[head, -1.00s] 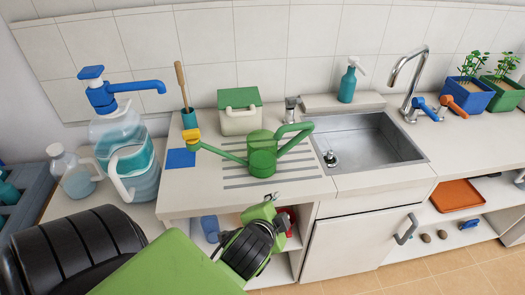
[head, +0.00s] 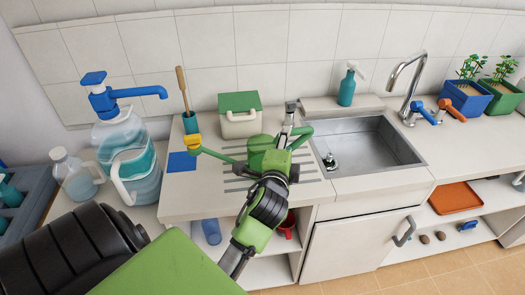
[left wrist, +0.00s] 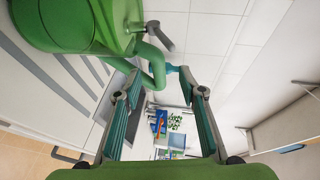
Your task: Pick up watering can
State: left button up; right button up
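The green watering can (head: 260,147) stands upright on the grooved drainboard left of the sink, its yellow-tipped spout (head: 192,143) pointing left and its curved handle to the right. Its body and handle also show in the left wrist view (left wrist: 75,25), large at the upper left. My left gripper (head: 290,145) is at the can's right side by the handle and hides part of the can. In the left wrist view its two fingers (left wrist: 161,94) are spread apart, with the handle's curve just beyond and between the tips. I cannot tell whether they touch it. My right gripper is not in view.
A green-lidded box (head: 240,118) stands behind the can, and a tap (head: 408,85) rises behind the sink (head: 370,148). A large pump bottle (head: 125,150) stands at left. A blue cloth (head: 181,161) lies near the spout. A red mug (head: 287,225) is on the shelf below.

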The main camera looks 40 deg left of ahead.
pick_arm(q)
jog(key=p+x, duration=0.1)
jog(key=x, duration=0.4)
jog(key=shift+f, duration=0.15)
jog(key=shift+d, duration=0.1)
jog(key=shift+c, duration=0.3)
grip_shut()
